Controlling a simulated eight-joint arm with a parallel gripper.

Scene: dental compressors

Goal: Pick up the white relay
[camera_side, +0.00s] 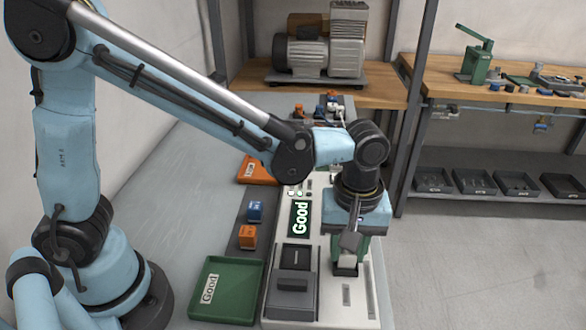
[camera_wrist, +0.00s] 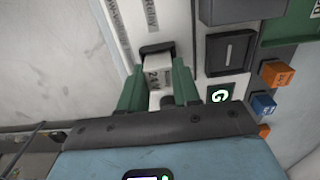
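The white relay (camera_wrist: 157,78), marked 24V, sits at a dark slot in the pale test panel, in the wrist view. My gripper (camera_wrist: 158,82) has green fingers, one on each side of the relay. The gaps between fingers and relay look very small, and I cannot tell whether they touch it. In the side view my gripper (camera_side: 347,258) points down over the right part of the tester (camera_side: 363,299). The relay is mostly hidden there by the gripper.
A green tray (camera_side: 232,312) labelled Good lies at the front left and an orange tray (camera_side: 256,172) farther back. A blue relay (camera_side: 255,211) and an orange relay (camera_side: 248,236) stand on the dark strip left of the tester.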

